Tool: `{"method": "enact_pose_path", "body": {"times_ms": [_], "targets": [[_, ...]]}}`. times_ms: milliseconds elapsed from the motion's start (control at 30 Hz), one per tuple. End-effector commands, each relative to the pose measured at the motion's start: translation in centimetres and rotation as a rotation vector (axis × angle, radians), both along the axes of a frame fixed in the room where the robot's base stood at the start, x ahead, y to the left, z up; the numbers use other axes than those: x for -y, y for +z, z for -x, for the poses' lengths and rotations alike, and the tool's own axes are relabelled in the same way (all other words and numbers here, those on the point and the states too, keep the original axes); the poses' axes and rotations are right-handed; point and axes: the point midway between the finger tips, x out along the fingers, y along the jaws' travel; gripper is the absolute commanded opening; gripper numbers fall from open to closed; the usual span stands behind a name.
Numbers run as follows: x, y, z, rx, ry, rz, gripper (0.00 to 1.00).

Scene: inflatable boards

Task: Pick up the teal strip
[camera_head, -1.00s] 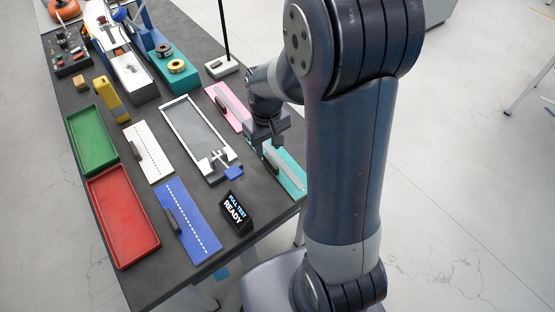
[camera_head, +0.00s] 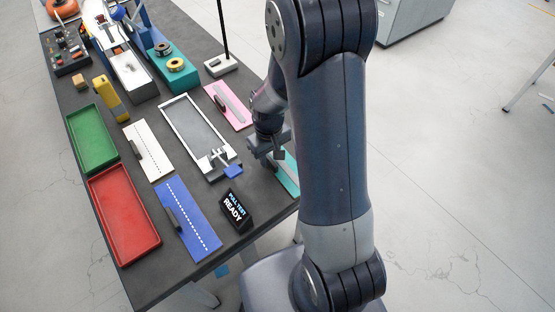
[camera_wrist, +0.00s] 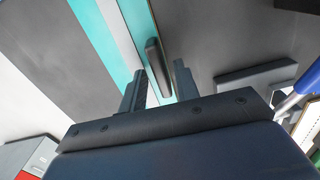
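The teal strip (camera_head: 289,181) lies at the right edge of the dark table in the head view, partly hidden by my arm. In the wrist view the teal strip (camera_wrist: 95,38) carries a grey lengthwise band and a dark upright handle (camera_wrist: 156,62). My gripper (camera_head: 266,156) is over the strip in the head view. In the wrist view my gripper (camera_wrist: 160,72) is open, its two fingers apart, with the handle showing in the gap between them. I cannot tell whether the fingers touch it.
A pink strip (camera_head: 236,112), a white strip (camera_head: 155,163) and a blue strip (camera_head: 196,240) lie nearby. A grey-white frame fixture (camera_head: 170,108) with a blue part, and a "PULL TEST READY" display (camera_head: 235,209), stand left of my gripper. Green (camera_head: 92,140) and red (camera_head: 122,220) trays sit at left.

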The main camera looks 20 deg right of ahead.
Motion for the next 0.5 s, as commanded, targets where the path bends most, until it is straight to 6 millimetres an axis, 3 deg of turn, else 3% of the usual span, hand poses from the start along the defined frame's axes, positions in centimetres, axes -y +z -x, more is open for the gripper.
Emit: {"method": "enact_pose_path", "body": {"times_ms": [333,500], "targets": [[0.0,0.02,0.0,0.0,0.0,0.0,0.01],[0.01,0.04,-0.01,0.0,0.0,0.0,0.0]]}}
